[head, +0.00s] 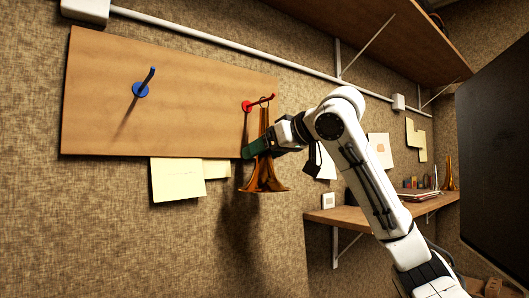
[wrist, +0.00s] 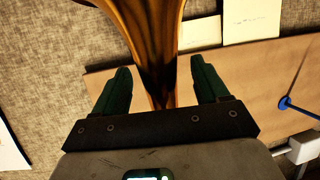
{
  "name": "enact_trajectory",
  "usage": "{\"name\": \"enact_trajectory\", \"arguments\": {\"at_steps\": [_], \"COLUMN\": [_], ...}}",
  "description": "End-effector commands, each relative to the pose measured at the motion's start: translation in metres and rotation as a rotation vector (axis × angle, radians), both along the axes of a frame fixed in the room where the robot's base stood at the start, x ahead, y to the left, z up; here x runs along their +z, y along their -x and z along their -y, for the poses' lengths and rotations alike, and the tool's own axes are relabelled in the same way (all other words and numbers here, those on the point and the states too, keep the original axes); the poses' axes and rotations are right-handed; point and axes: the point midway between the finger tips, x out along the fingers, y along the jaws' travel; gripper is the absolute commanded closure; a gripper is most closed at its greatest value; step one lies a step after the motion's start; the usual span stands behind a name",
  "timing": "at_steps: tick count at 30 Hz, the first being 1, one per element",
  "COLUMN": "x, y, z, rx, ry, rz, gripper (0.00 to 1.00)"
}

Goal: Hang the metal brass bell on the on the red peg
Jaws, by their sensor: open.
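The brass bell (head: 263,177) is upright with its flared mouth down, below the red peg (head: 258,103) on the wooden board. Its thin loop at the top meets the peg's arm and appears to hang over it. My gripper (head: 256,147) is at the bell's narrow neck. In the wrist view, the green fingers of my gripper (wrist: 159,75) are open, one on each side of the bell (wrist: 157,45), with gaps visible between fingers and brass. The red peg and the loop are out of sight in the wrist view.
The wooden board (head: 170,100) also bears a blue peg (head: 141,88) to the left. Paper notes (head: 178,180) are on the wall below it. A shelf (head: 345,215) with small items is at lower right, and another shelf (head: 390,35) is above my arm.

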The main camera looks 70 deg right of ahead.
Motion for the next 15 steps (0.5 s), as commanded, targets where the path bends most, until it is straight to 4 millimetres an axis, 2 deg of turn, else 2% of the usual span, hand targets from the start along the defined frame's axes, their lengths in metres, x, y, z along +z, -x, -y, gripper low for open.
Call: {"name": "enact_trajectory", "arguments": {"at_steps": [8,11,15], "x": [0.0,0.003,0.01], "y": [0.003,0.011,0.033], "z": [-0.001,-0.004,-0.012], "rx": [0.0,0.0,-0.001], "ry": [0.0,0.0,0.002], "rz": [-0.001,0.0,0.001], "gripper": [0.27,0.27,0.27]}}
